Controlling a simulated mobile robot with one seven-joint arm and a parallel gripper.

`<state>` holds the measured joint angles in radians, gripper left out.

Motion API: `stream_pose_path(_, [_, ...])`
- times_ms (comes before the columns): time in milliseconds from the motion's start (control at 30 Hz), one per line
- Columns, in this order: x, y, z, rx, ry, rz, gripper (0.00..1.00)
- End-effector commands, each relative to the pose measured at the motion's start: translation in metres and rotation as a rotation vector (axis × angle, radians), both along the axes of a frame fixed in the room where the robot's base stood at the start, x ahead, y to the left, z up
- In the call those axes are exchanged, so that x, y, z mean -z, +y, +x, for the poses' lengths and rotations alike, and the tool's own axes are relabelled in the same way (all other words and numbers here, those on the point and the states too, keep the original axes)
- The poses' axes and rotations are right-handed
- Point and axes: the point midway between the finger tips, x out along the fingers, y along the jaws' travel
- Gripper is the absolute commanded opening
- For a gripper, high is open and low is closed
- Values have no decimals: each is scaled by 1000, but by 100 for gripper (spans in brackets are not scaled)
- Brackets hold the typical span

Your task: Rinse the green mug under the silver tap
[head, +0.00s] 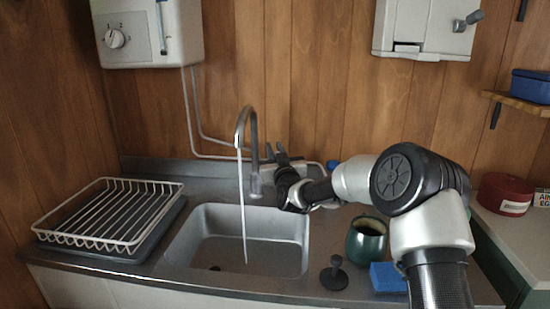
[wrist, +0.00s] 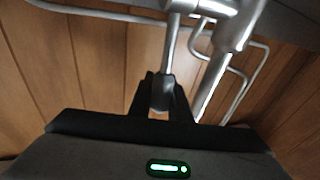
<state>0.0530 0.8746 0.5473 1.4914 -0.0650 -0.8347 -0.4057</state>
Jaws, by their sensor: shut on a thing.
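The green mug (head: 366,245) stands upright on the counter, right of the sink (head: 208,225); my gripper is well away from it. The silver tap (head: 252,130) rises behind the sink with a curved spout. A thin pale stream of water (head: 243,215) falls from it into the basin. My gripper (head: 276,155) is beside the tap, behind the sink. In the wrist view my gripper (wrist: 161,90) is shut on a grey, lever-like part of the tap (wrist: 162,96). In the head view my gripper partly hides this part.
A white dish rack (head: 108,212) stands left of the sink. A black plug (head: 334,273) and a blue sponge (head: 388,277) lie at the front, near the mug. A water heater (head: 150,35) and a dispenser (head: 428,28) hang on the wall. A red tin (head: 505,195) stands at right.

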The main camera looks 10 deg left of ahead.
Motion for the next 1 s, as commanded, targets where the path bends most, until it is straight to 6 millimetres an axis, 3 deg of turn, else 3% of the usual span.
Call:
stream_pose_path(267, [-1,0,0,-1,0,1,0])
stream_pose_path(300, [-1,0,0,-1,0,1,22])
stream_pose_path(400, [-1,0,0,0,0,1,36])
stream_pose_path(767, [-1,-1,-4,0,0,0,36])
stream_pose_path(1000, [4,-14,-43,-2,1,-3,36])
